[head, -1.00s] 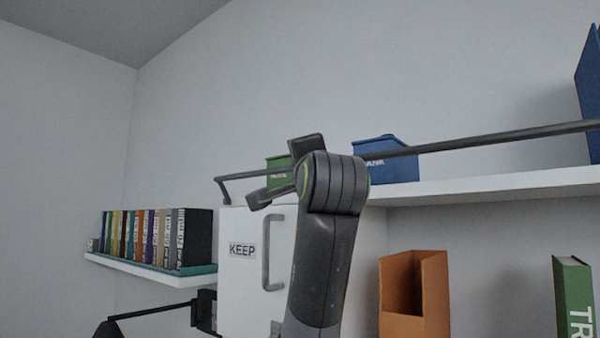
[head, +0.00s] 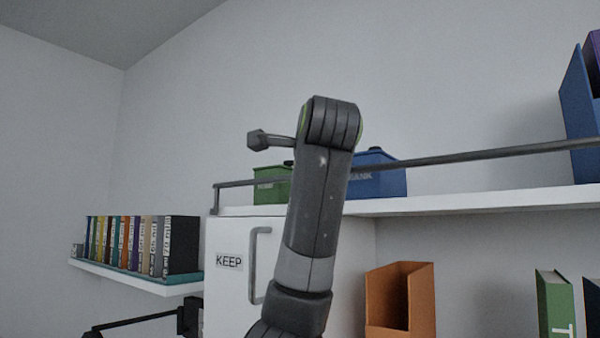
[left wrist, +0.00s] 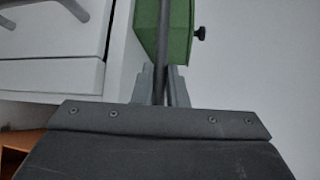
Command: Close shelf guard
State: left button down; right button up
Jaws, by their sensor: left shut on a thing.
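The shelf guard is a long dark rail (head: 480,157) along the front of the upper white shelf (head: 470,204). Its left end bends down to the shelf's left corner, and this bracket stands about upright. My left arm rises in front of the middle of the rail and hides part of it in the head view. In the left wrist view, my left gripper (left wrist: 160,78) has its fingers on either side of the rail (left wrist: 168,30) and is shut on it, beside the green box (left wrist: 178,35). The gripper itself is hidden in the head view. My right gripper does not show.
Behind the rail stand a green box (head: 270,185) and a blue box (head: 378,176). A white cabinet (head: 230,290) labelled KEEP is below. An orange file holder (head: 400,300) and a green book (head: 556,305) are lower right. Binders (head: 140,245) line a left shelf.

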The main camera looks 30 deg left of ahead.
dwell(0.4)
pick_arm(q)
jog(key=c, duration=1.5)
grip_release()
jog(key=shift+w, duration=0.15)
jog(key=shift+o, duration=0.2)
jog(key=b+v, duration=1)
jog(key=v, duration=0.7)
jog(key=shift+r, duration=0.1)
jog(key=shift+d, duration=0.1)
